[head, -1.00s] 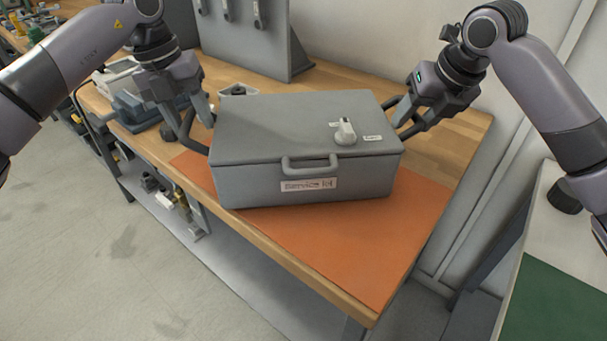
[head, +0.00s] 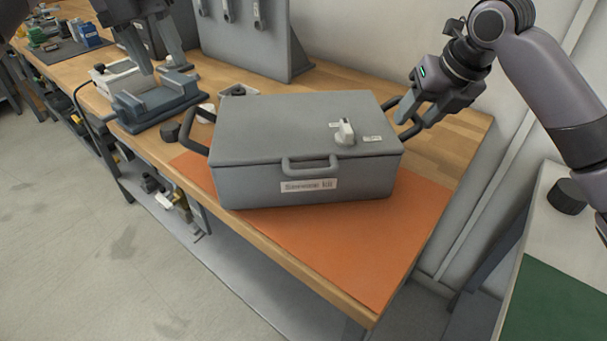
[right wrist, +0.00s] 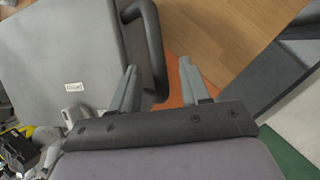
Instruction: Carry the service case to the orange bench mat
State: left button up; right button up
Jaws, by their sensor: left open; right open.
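The grey service case (head: 300,150) rests on the orange bench mat (head: 345,240), its lid shut. It covers the rear of the mat, and the mat's front part is bare. The case also shows in the right wrist view (right wrist: 60,50). My left gripper (head: 158,68) is open and empty, above and behind the case's left side handle (head: 198,130), clear of it. My right gripper (head: 408,118) is open at the right side handle. In the right wrist view its fingers (right wrist: 158,88) stand apart with the dark handle bar (right wrist: 155,50) between or just beyond them; contact is unclear.
A blue-grey vise (head: 160,103) stands left of the case on the wooden bench. A grey upright panel (head: 255,35) stands behind. A bench with a green mat (head: 555,305) is at the right. Floor is free at the left.

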jog(key=v, duration=1.1)
